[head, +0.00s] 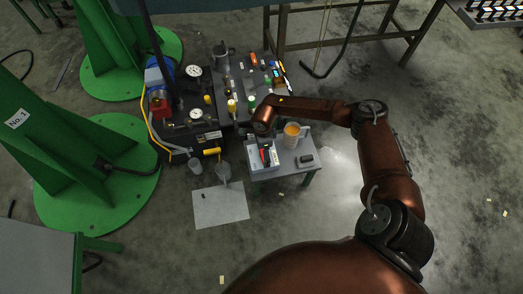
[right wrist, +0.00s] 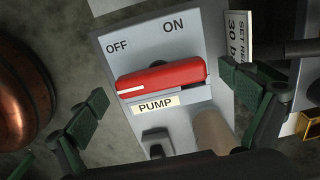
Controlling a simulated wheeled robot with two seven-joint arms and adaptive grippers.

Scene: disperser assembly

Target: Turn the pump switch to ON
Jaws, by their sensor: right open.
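The pump switch is a red lever handle (right wrist: 160,78) on a grey panel (right wrist: 112,42) marked OFF at left and ON at right, with a PUMP label below. The handle lies nearly crosswise, its white line at the left end, on the OFF side. My right gripper (right wrist: 166,103) is open, one green-padded finger at each side of the handle, not seen touching it. In the head view the switch box (head: 259,165) stands on a small table (head: 285,174) below my right wrist; the fingers are hard to make out there. My left gripper is not in view.
An orange-topped mug (head: 291,137) and a small dark device (head: 306,160) share the small table. Gauges (head: 195,114) and bottles crowd the dark bench behind. In the right wrist view a dark rocker switch (right wrist: 157,143) lies below the handle, and a SET RELIEF-type sign (right wrist: 238,32) stands upper right.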

